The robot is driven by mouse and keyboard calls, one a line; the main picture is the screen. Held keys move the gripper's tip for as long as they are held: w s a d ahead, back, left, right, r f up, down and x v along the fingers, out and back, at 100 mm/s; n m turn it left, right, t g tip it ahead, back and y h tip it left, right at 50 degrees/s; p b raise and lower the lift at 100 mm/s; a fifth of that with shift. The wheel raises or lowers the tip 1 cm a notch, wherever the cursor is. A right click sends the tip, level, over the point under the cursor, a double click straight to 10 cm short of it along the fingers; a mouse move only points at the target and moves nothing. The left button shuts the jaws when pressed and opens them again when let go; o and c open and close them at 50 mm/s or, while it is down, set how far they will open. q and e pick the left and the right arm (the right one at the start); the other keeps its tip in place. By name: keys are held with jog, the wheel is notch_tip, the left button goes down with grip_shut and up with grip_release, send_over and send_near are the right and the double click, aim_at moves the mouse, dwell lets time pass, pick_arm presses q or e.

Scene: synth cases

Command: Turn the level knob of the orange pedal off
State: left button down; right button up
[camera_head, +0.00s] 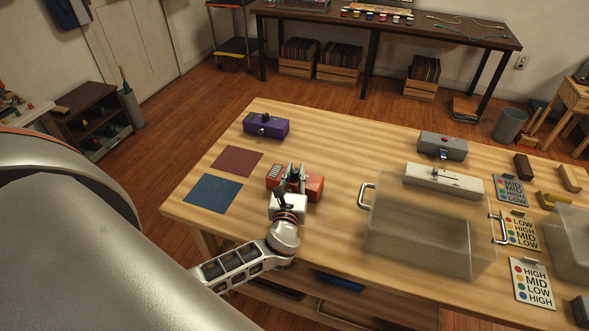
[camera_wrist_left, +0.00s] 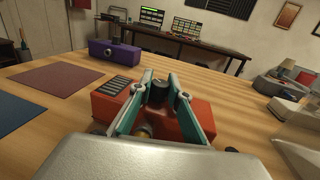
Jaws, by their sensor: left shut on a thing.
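The orange pedal (camera_head: 314,187) is a red-orange box on the wooden table, left of the clear bin. It also shows in the left wrist view (camera_wrist_left: 188,112), with a striped grey panel on its top left. My left gripper (camera_head: 293,174) is over the pedal. In the left wrist view its two teal-lined fingers (camera_wrist_left: 158,98) are closed around a dark round knob (camera_wrist_left: 156,92) on the pedal's top. The knob's pointer and any markings are hidden or too small to read. My right gripper is not in view.
A purple pedal (camera_head: 266,126) stands behind, and a grey one (camera_head: 442,146) at the back right. A clear bin (camera_head: 415,245) with handles stands to the right. Maroon (camera_head: 237,162) and blue (camera_head: 213,191) mats lie flat at the left. Cards with level words (camera_head: 532,283) lie at the right.

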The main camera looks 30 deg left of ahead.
pick_arm(q)
jog(key=shift+n+g+y, duration=0.7)
jog(key=shift+n+y, duration=0.2)
jog(key=shift+y, duration=0.3)
jog(key=c, duration=1.9)
grip_release()
jog(key=v, duration=1.2)
jog(key=shift+w+d, duration=0.1)
